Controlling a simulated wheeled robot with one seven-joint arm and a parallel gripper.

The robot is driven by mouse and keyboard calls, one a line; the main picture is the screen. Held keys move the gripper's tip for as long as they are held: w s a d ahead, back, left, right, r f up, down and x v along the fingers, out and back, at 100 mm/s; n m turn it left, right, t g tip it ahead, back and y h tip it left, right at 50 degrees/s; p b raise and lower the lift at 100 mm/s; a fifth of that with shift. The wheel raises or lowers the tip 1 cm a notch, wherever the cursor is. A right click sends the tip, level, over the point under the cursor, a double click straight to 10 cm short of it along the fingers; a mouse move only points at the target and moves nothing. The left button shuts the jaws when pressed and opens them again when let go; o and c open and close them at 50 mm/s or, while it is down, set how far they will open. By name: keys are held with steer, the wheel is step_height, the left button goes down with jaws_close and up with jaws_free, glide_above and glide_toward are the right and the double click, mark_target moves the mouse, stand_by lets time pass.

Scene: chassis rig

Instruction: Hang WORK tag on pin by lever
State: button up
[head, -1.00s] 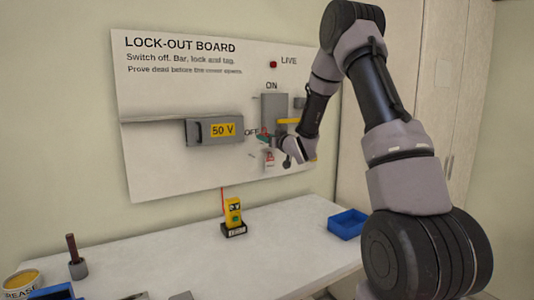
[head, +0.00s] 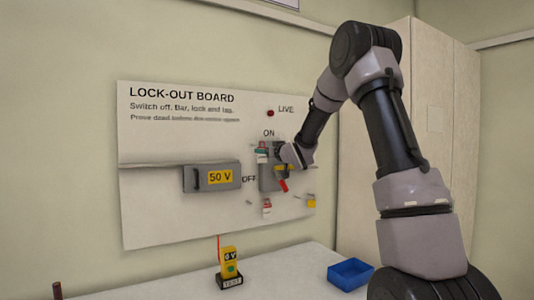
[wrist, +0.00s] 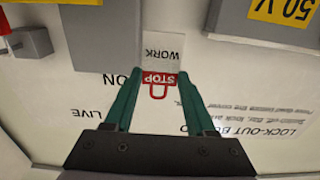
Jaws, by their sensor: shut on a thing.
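My gripper (head: 263,151) is up at the board, just below the ON label and at the switch box's upper left. In the wrist view its green fingers (wrist: 153,88) are shut on the WORK tag (wrist: 161,50), a white card with a red STOP band and red loop. The tag appears upside down there, in front of the board. The grey switch box (head: 267,181) has a yellow bar (head: 284,168) across it and a red part (head: 283,186) below. A small stub (head: 252,146) shows left of the gripper; I cannot tell whether it is the pin.
The lock-out board (head: 150,148) carries a grey 50 V box (head: 211,178) left of the switch. A red-and-white item (head: 266,206) and a yellow item (head: 311,201) hang lower. A yellow tester (head: 229,262) and blue tray (head: 350,273) stand on the table below.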

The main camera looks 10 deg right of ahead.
steer(key=shift+f+x, duration=0.15)
steer(key=shift+x, duration=1.1)
steer(key=shift+f+x, duration=0.15)
steer(key=shift+x, duration=1.05)
steer(key=shift+f+x, duration=0.2)
steer(key=shift+x, duration=1.05)
steer(key=o, duration=1.4)
steer(key=shift+d, duration=0.15)
